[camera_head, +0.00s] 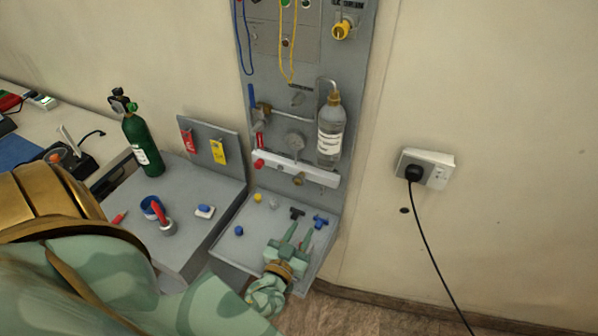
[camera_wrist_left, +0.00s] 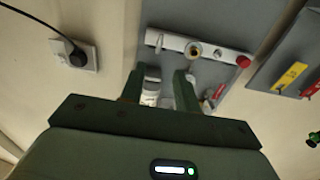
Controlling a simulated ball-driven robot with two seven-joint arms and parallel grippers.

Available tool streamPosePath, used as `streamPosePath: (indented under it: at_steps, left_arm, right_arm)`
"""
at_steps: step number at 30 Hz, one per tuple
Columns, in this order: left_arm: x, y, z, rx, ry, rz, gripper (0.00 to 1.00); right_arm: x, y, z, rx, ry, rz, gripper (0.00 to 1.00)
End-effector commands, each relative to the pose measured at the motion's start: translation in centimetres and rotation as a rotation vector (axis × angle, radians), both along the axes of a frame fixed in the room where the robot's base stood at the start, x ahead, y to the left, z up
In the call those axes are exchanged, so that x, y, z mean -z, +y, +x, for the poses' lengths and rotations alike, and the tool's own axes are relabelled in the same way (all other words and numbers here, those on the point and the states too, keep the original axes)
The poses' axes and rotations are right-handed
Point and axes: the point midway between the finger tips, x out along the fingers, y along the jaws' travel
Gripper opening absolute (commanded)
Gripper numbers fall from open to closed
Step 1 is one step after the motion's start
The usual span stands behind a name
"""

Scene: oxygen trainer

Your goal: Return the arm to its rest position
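My left gripper (camera_head: 299,234) is green with two fingers spread apart. It hangs over the grey tray (camera_head: 228,253) at the foot of the upright panel. In the left wrist view its fingers (camera_wrist_left: 160,78) are apart with nothing clasped between them; part of the clear bottle (camera_wrist_left: 151,87) shows in the gap, beyond the fingers. My left arm comes in from the lower left and covers part of the grey bench. My right gripper is in neither view.
The grey panel (camera_head: 258,100) carries the bottle (camera_head: 331,130), valves and hoses. Small blue, yellow and dark parts lie in the tray. A green cylinder (camera_head: 140,140) stands on the bench at left. A wall socket (camera_head: 437,170) with a black cable is at right.

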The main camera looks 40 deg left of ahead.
Motion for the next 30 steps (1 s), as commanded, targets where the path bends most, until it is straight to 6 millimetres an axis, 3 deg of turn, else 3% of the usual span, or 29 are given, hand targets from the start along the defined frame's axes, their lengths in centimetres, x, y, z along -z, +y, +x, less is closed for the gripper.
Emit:
streamPosePath:
  at_steps: [20, 26, 30]
  left_arm:
    - [-0.1, -0.2, -0.5, 0.006, 0.004, 0.003, 0.32]
    - [-1.1, -2.5, 0.4, 0.146, 0.143, 0.087, 0.32]
    - [-2.7, -4.7, -0.4, 0.292, 0.370, 0.235, 0.32]
  right_arm:
    - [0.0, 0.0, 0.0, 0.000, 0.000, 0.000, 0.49]
    - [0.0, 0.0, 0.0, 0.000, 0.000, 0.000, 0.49]
    - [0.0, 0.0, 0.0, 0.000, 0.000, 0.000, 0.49]
